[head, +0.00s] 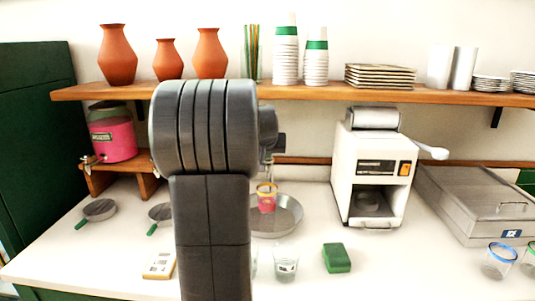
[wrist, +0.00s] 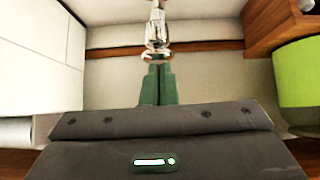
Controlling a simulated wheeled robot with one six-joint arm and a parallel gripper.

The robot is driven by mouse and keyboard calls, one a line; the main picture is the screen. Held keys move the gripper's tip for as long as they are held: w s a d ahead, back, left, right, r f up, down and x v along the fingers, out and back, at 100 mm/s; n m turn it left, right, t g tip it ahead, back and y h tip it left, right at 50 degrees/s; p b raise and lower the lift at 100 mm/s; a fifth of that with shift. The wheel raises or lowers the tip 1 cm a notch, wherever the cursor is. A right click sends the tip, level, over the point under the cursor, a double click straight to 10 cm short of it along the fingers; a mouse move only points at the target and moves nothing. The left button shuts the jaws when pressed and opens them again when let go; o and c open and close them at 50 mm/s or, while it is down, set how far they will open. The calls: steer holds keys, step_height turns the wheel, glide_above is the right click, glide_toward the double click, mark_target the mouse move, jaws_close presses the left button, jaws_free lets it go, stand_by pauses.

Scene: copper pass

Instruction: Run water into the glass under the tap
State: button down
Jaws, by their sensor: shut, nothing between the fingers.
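A glass (head: 267,203) with a pink body and yellow rim stands in a round grey metal basin (head: 291,216), just right of my arm in the head view. A thin grey upright part shows above it, but my arm hides most of the area and I cannot make out the whole tap there. In the wrist view, my gripper (wrist: 157,70) has its green fingers together and empty. A shiny metal fitting (wrist: 157,30), which looks like the tap, is straight beyond the fingertips. I cannot tell whether they touch.
A pink dispenser (head: 113,138) stands on a wooden stand at left. A white machine (head: 376,165) and a grey metal box (head: 480,205) are at right. A green sponge (head: 337,258) and a clear glass (head: 286,263) stand in front. A loaded shelf (head: 330,90) runs above.

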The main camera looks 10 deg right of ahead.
steer(key=shift+s+f, duration=0.15)
steer(key=shift+f, duration=0.3)
steer(key=s+a+r, duration=0.1)
steer(key=s+r, duration=0.2)
steer(key=r, duration=0.3)
steer(key=s+a+r+p, duration=0.1)
steer(key=s+r, duration=0.2)
steer(key=r, duration=0.2)
steer(key=shift+s+r, duration=0.35)
steer(key=shift+r, duration=0.05)
steer(key=shift+a, duration=0.1)
steer(key=w+r+x, duration=0.1)
steer(key=x, duration=0.7)
steer(key=b+v, duration=0.1)
steer(key=v, duration=0.7)
steer(key=shift+f, duration=0.1)
